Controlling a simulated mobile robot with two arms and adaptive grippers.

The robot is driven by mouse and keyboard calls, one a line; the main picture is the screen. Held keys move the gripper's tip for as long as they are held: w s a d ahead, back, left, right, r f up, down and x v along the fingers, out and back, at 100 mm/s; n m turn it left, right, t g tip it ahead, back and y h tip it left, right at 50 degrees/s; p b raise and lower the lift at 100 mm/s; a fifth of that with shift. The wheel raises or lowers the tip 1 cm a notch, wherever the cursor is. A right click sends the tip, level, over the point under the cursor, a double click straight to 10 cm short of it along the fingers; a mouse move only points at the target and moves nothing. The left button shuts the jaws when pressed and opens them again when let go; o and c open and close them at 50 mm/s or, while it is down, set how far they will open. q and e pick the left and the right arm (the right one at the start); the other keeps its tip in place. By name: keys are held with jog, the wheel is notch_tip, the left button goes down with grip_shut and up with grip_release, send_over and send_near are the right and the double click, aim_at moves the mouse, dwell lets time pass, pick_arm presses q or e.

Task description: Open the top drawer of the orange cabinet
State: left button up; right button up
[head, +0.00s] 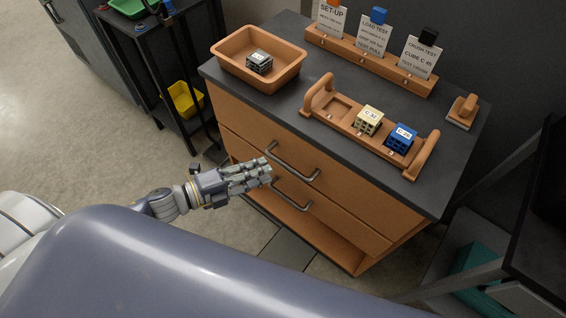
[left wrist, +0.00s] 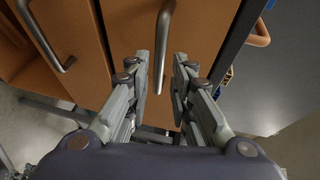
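The orange cabinet (head: 330,205) has a dark top and two drawer fronts, which look closed in the head view. The top drawer's grey bar handle (head: 292,165) runs across its front; the lower drawer's handle (head: 290,195) is below it. My left gripper (head: 268,170) is in front of the drawers, by the left part of the top handle. In the left wrist view, its two fingers (left wrist: 162,65) are apart. The top handle (left wrist: 163,40) lies in the space between them, nearer the left finger; contact cannot be told. The lower handle (left wrist: 48,38) is to the left.
On the cabinet top (head: 275,103) are an orange tray (head: 225,70) with a cube, a handled carrier (head: 348,128) with yellowish and blue cubes, a card rack (head: 345,52) and a stamp-like block (head: 462,110). A black cart with a yellow bin (head: 183,98) stands at left.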

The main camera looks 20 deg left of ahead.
aim_at(282, 163)
pick_arm(q)
jog(key=shift+x, duration=3.55)
grip_shut()
